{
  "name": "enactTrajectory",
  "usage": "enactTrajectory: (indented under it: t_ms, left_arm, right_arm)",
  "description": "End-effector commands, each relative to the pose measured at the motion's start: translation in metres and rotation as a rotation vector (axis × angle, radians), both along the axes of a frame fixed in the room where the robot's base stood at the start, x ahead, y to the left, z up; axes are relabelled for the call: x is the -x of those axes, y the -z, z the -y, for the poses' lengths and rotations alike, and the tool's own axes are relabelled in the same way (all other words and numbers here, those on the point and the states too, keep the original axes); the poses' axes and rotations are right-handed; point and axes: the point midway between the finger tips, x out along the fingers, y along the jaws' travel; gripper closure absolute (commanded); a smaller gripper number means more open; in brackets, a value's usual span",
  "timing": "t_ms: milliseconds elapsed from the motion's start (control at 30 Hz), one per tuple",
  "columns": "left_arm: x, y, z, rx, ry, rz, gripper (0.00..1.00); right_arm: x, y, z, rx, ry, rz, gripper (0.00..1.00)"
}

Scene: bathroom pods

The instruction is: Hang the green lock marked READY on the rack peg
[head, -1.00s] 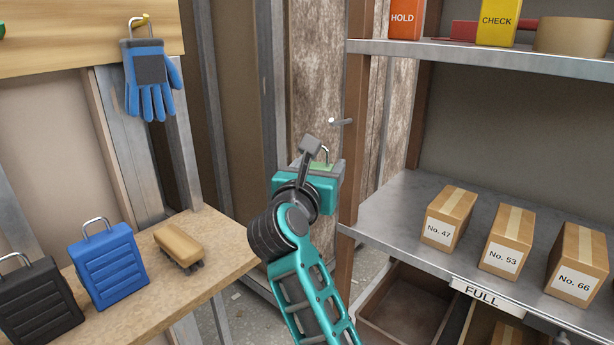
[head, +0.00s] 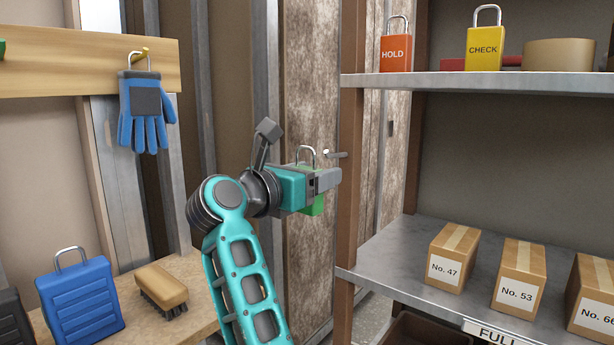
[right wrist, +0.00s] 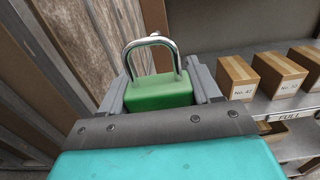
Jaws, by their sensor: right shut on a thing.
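The green lock (head: 312,204) is held in my right gripper (head: 325,181), which is shut on its body. Its metal shackle points up. The right wrist view also shows the green lock (right wrist: 158,94) between the fingers, with the shackle on top; no READY marking shows. My left gripper is out of view.
An orange HOLD lock (head: 395,53) and a yellow CHECK lock (head: 485,47) stand on the upper shelf (head: 440,83). Numbered boxes (head: 453,258) stand on the lower shelf. At left are a hanging blue glove (head: 146,112), a brush (head: 160,288) and a blue case (head: 80,299).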

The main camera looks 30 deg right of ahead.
Motion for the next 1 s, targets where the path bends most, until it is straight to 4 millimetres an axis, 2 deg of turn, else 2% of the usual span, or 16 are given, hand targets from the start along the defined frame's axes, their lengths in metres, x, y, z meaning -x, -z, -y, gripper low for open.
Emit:
enactTrajectory:
  t_ms: [1000]
  left_arm:
    - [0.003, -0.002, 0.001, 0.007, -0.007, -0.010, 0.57]
  right_arm:
    - [-0.023, 0.004, 0.058, 0.002, 0.001, 0.000, 0.67]
